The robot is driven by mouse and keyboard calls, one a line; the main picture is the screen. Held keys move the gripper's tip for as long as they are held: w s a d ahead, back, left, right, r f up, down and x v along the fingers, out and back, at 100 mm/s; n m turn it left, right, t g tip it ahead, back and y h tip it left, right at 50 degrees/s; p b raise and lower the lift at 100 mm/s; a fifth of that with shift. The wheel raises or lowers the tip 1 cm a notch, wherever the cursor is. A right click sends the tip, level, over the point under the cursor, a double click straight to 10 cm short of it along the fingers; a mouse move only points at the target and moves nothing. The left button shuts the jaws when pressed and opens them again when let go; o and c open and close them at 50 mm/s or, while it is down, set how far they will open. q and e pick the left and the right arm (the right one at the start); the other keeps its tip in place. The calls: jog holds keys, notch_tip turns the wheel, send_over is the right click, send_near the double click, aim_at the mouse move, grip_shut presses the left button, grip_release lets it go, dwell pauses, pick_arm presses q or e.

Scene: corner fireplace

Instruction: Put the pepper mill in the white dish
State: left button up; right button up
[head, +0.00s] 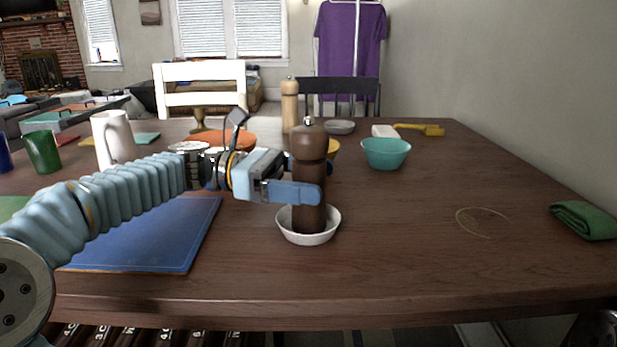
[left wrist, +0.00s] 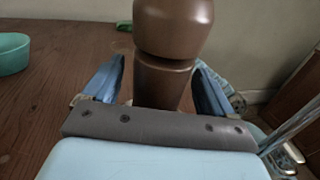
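The pepper mill (head: 309,180) is dark brown wood with a small metal knob on top. It stands upright with its base inside the small white dish (head: 308,239), near the front middle of the table. My left gripper (head: 308,180) reaches in from the left, with one finger in front of the mill and the other behind it. In the left wrist view the mill (left wrist: 165,80) is between the two spread fingers (left wrist: 158,85), with a visible gap at the left finger. The gripper is open around it. My right gripper is not in view.
A teal bowl (head: 386,153) stands behind and right of the mill, and a lighter wooden mill (head: 290,105) farther back. A blue board (head: 150,236), a white pitcher (head: 111,140) and a green cup (head: 43,151) are at left. A green cloth (head: 584,220) lies far right. The right front table is mostly clear.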

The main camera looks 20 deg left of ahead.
pick_arm(q)
jog(key=shift+r, duration=0.1)
jog(key=shift+a+r, duration=0.1)
jog(key=shift+a, duration=0.1)
jog(key=a+p, duration=0.2)
jog(key=a, duration=0.9)
jog(key=shift+s+a, duration=0.1)
jog(key=shift+a, duration=0.25)
